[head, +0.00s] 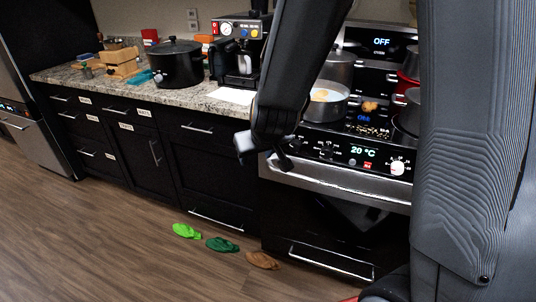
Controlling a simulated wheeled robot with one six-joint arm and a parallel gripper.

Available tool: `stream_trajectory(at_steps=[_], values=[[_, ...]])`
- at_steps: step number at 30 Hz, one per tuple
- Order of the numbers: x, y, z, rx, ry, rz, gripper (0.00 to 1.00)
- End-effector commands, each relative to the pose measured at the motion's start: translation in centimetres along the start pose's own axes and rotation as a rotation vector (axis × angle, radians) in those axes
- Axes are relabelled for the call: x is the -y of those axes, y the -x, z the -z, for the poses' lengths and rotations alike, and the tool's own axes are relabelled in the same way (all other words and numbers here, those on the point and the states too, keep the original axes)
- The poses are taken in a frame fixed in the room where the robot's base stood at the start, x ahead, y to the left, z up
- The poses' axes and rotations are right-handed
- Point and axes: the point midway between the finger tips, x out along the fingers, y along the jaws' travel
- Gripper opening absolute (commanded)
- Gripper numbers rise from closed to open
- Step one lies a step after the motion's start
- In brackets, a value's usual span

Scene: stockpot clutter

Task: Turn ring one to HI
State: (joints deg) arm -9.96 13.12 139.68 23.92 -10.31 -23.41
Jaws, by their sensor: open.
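The stove (335,174) stands right of centre, with a dark control panel along its front. Small dark knobs (327,149) sit left of the green "20 °C" display (363,151), and a pale round knob (397,168) sits to its right. The knob markings are too small to read, so I cannot tell which knob is for ring one. My gripper (267,156) is open in front of the stove's left front corner. It appears empty and left of the knobs; contact cannot be judged. My arm hides part of the panel's left end and the stovetop.
A pot with pale contents (325,102) and other cookware crowd the stovetop. A black stockpot (176,65) and a coffee machine (238,52) stand on the counter (120,87). Green and brown cloth-like items (221,244) lie on the floor, which is otherwise clear at left.

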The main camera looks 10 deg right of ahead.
Motion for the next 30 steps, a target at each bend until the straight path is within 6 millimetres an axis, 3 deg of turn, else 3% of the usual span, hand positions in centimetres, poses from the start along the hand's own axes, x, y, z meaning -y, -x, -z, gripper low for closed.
stream_trajectory(at_steps=[1,3,6,10,13,19,24,30], values=[[0.6,-3.6,1.0,-0.070,0.027,-0.037,0.50],[0.5,-6.5,3.0,-0.170,0.064,-0.114,0.50],[0.0,-10.0,5.0,-0.285,0.121,-0.260,0.50],[-1.0,-13.1,6.1,-0.383,0.206,-0.495,0.50],[-1.7,-14.2,5.8,-0.411,0.274,-0.685,0.50],[-2.2,-14.2,4.2,-0.396,0.378,-0.977,0.50],[-2.4,-13.7,3.7,-0.376,0.414,-1.080,0.50],[-4.2,-14.4,4.7,-0.373,0.414,-1.091,0.50]])
